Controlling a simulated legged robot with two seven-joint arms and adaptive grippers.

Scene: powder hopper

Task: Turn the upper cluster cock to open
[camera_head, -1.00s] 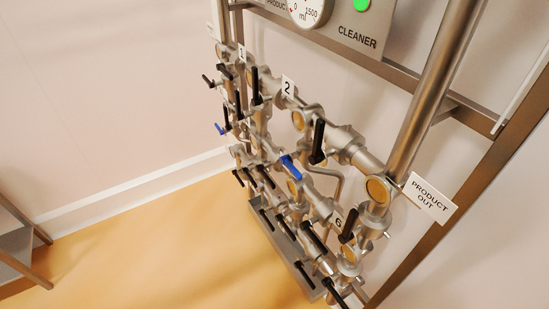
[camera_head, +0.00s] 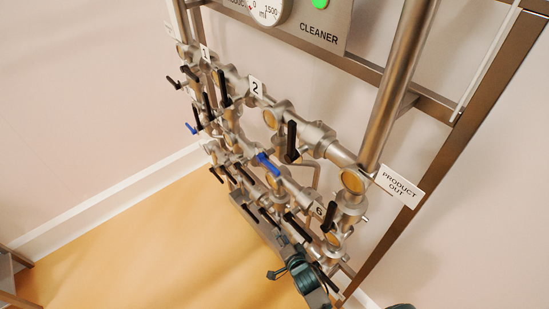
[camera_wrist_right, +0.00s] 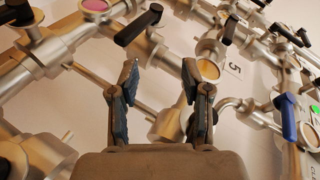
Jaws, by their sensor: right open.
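A steel pipe manifold (camera_head: 320,140) carries several cocks with black lever handles, such as the upper right one (camera_head: 292,141), and blue levers, such as the middle one (camera_head: 268,164). No label marks the upper cluster cock, so I cannot tell which lever it is. My right gripper (camera_head: 286,262) is low at the manifold's bottom end, near the lowest levers. In the right wrist view, my right gripper (camera_wrist_right: 160,88) has its fingers apart with nothing between them. A black lever (camera_wrist_right: 138,27) lies beyond the left fingertip. My left gripper is not in view.
A "PRODUCT OUT" sign (camera_head: 397,186) hangs beside the thick upright pipe (camera_head: 397,85). Steel frame bars (camera_head: 455,150) stand behind and right. A "5" tag (camera_wrist_right: 232,69) and a blue lever (camera_wrist_right: 288,116) show in the wrist view.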

